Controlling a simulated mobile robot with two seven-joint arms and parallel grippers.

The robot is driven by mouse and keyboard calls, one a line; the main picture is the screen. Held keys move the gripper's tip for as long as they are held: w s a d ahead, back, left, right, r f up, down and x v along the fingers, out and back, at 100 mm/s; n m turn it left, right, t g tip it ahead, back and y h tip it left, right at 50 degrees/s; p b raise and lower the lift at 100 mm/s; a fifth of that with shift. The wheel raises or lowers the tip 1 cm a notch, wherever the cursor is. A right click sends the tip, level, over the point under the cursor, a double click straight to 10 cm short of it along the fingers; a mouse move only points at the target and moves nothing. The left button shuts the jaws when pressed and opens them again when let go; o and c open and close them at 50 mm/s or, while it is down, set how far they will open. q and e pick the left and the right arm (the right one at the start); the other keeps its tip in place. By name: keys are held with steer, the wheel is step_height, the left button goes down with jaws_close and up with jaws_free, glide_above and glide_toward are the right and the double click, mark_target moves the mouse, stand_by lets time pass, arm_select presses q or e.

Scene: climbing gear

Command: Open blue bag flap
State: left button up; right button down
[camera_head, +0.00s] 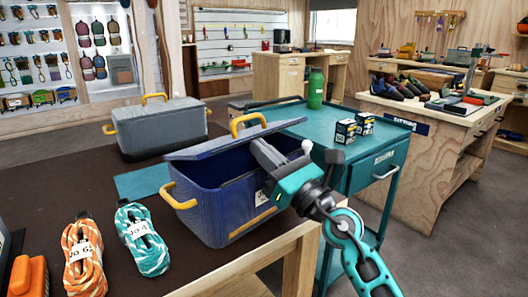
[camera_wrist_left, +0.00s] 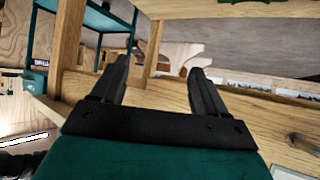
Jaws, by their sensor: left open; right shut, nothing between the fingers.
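The blue bag (camera_head: 214,207) stands on the brown table top near its right corner, with yellow handles. Its grey-blue flap (camera_head: 225,141), with a yellow handle on top, is raised at a slant, leaving a dark gap over the bag's inside. My right gripper (camera_head: 264,154) is shut and empty at the bag's right end, its tip by the flap's underside near the rim. I cannot tell whether it touches the flap. My left gripper (camera_wrist_left: 159,65) shows only in the left wrist view, open and empty, facing wooden table framing; the bag is not visible there.
A grey lidded box (camera_head: 160,130) stands behind the bag. An orange rope coil (camera_head: 84,258) and a teal rope coil (camera_head: 142,240) lie to the left. A teal cart (camera_head: 290,117) with a green bottle (camera_head: 315,88) and small boxes stands close behind at right.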

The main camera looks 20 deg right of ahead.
arm_select(q)
steer(key=shift+d+r+p, duration=0.1)
steer(key=shift+r+p, duration=0.45)
steer(key=shift+r, duration=0.05)
arm_select(e)
steer(key=shift+r, duration=0.25)
